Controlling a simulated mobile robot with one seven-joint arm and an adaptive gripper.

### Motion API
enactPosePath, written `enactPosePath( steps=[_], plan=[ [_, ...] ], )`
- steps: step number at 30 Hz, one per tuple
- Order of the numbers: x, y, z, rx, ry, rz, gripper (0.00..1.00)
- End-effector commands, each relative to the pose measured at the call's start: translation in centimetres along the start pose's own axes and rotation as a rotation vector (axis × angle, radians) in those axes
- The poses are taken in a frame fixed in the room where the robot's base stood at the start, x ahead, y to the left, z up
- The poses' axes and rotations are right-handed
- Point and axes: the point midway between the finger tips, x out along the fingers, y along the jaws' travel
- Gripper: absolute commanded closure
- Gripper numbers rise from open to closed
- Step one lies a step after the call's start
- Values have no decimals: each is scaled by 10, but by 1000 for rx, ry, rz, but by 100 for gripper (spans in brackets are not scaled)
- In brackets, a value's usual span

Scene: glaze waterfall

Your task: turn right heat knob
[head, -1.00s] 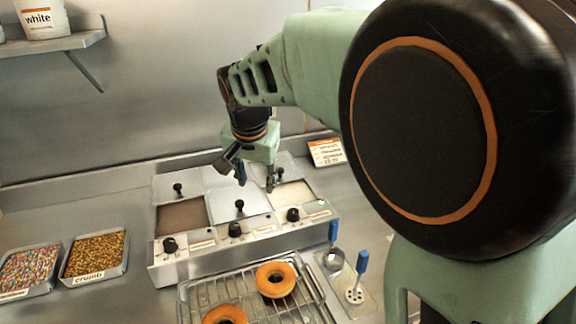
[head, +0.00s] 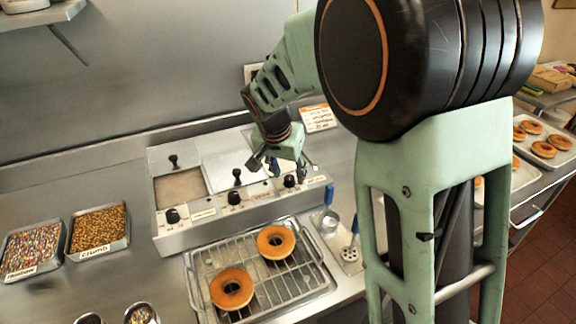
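The glaze warmer (head: 222,225) is a long metal unit with a row of dark knobs on its front. The right heat knob (head: 289,182) is black and sits near the unit's right end. The middle knob (head: 234,197) and left knob (head: 172,215) stand further left. My gripper (head: 265,168) hangs over the right well, just behind and left of the right knob. Its dark fingers are spread and nothing shows between them. The gripper looks apart from the knob, and it hides most of the right well.
A wire rack (head: 262,290) with two donuts stands in front of the warmer. Ladles with blue handles (head: 355,228) sit right of it. A sprinkle tray (head: 33,247) and a crumb tray (head: 98,229) lie at left. A label card (head: 318,118) stands behind.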

Motion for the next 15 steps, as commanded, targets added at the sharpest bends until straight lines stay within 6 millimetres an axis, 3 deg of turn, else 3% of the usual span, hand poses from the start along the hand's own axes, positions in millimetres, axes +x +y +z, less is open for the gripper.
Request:
enactPosePath(
  steps=[4, 13, 15],
  plan=[
    [12, 0, 0, 0, -1, 0, 61],
    [14, 0, 0, 0, -1, 0, 61],
    [14, 0, 0, 0, -1, 0, 68]
  ],
)
